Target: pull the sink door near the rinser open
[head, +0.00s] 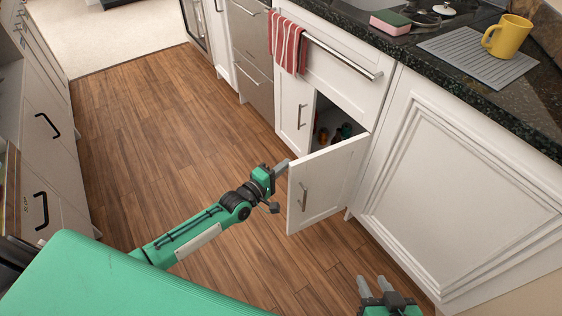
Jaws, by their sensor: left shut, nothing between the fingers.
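The white sink cabinet door (330,180) on the right of the pair stands swung well out from its frame, with its bar handle (303,197) on the face toward me. The dark cabinet inside (329,117) shows a few small items. The left door of the pair (293,108) is closed. My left gripper (279,187) is shut and empty, just left of the open door's free edge; I cannot tell whether it touches the door. My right gripper (375,286) is open and empty, low at the bottom edge. I cannot make out the rinser.
A red striped towel (288,42) hangs on the rail (340,58) above the doors. The dark counter (480,90) holds a sponge (390,22), a grey mat (479,56) and a yellow mug (508,36). Drawers (40,150) line the left. The wooden floor (150,120) between is clear.

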